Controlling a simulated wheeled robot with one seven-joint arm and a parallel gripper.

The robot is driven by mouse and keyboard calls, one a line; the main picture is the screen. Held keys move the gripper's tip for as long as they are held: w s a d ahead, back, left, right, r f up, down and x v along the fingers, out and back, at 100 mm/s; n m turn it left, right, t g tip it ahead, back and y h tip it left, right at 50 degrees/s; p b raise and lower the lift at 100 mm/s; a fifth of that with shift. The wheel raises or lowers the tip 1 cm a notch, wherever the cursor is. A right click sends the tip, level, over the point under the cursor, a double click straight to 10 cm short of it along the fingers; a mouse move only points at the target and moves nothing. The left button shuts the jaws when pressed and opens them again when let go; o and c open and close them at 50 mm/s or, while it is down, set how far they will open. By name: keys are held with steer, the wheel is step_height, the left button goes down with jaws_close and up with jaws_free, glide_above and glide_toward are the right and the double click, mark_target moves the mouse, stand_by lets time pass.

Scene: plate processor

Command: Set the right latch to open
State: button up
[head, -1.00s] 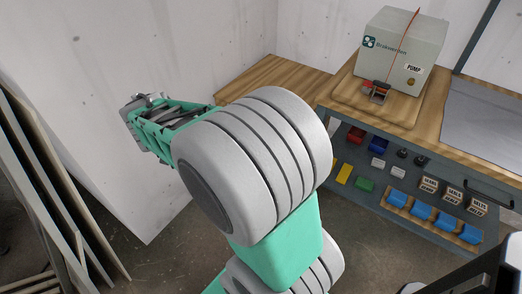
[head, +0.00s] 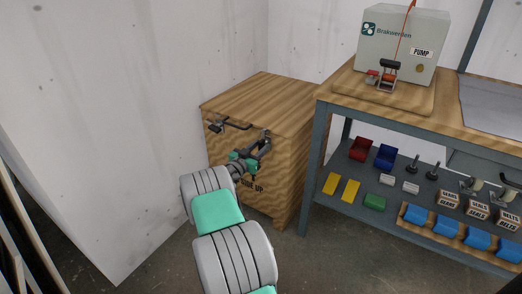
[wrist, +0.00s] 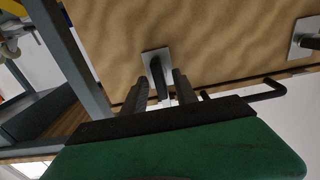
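A wooden crate (head: 222,160) with a hinged-looking top stands in the corner, left of the workbench. The right latch (wrist: 157,66) is a dark lever on a pale metal plate on the crate's front. In the head view my gripper (head: 264,140) is at the upper right of that front and largely covers this latch. In the wrist view, which is upside down, my gripper's (wrist: 161,80) two dark fingers are apart, one each side of the lever. I cannot tell whether they touch it. The left latch (head: 215,127) also shows in the wrist view (wrist: 306,40).
A dark bent handle (head: 236,124) sticks out at the crate's top front edge, between the latches. The workbench (head: 325,112) at right carries a grey pump box (head: 400,50); its lower shelf holds bins and blocks. A white wall (head: 130,120) is at left.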

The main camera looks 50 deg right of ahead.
steer(key=shift+d, duration=0.5)
jaws_close()
